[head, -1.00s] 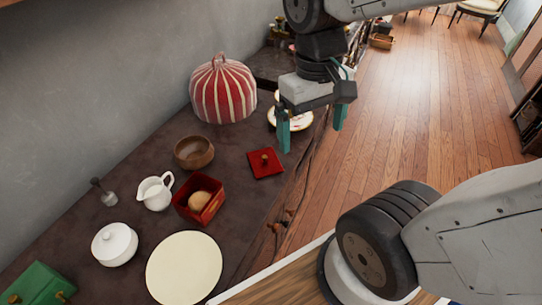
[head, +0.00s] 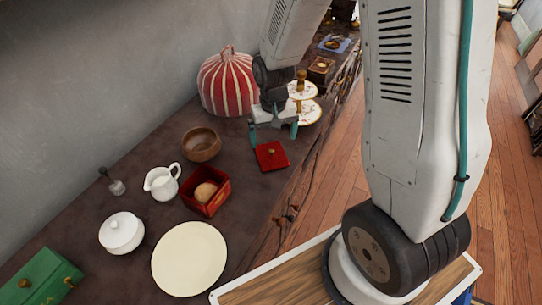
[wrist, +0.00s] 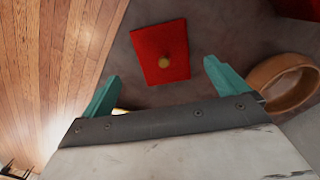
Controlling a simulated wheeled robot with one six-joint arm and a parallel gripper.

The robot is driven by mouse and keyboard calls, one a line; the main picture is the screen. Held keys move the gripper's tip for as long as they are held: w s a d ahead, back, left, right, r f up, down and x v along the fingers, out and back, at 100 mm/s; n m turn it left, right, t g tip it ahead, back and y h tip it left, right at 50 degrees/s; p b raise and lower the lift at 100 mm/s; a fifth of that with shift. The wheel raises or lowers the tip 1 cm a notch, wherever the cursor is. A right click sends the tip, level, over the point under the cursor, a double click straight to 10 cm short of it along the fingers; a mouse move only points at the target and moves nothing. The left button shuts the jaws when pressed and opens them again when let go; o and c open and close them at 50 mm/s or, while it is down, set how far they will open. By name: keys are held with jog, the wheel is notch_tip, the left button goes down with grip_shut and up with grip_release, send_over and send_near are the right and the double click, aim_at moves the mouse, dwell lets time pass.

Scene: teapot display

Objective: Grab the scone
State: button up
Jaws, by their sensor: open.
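The scone (head: 205,193) is a round tan bun. It sits inside an open red square box (head: 218,200) on the dark counter in the head view. The red lid (head: 272,155) with a gold knob lies flat on the counter behind and right of the box. It also shows in the wrist view (wrist: 150,42). My gripper (head: 274,135) is open and empty, close to the lid on its far side. In the wrist view its teal fingers (wrist: 160,80) are spread wide with nothing between them. The scone does not show in the wrist view.
A wooden bowl (head: 201,145), white jug (head: 162,183), white lidded pot (head: 121,233) and cream plate (head: 190,259) surround the box. A striped red cosy (head: 227,84) and a tiered stand (head: 304,108) are behind. A green box (head: 40,277) is front left.

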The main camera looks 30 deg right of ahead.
aim_at(271, 150)
jog(key=shift+w+f, duration=0.2)
jog(key=f, duration=0.7)
jog(key=shift+w+f, duration=0.2)
jog(key=shift+w, duration=0.2)
jog(key=c, duration=0.9)
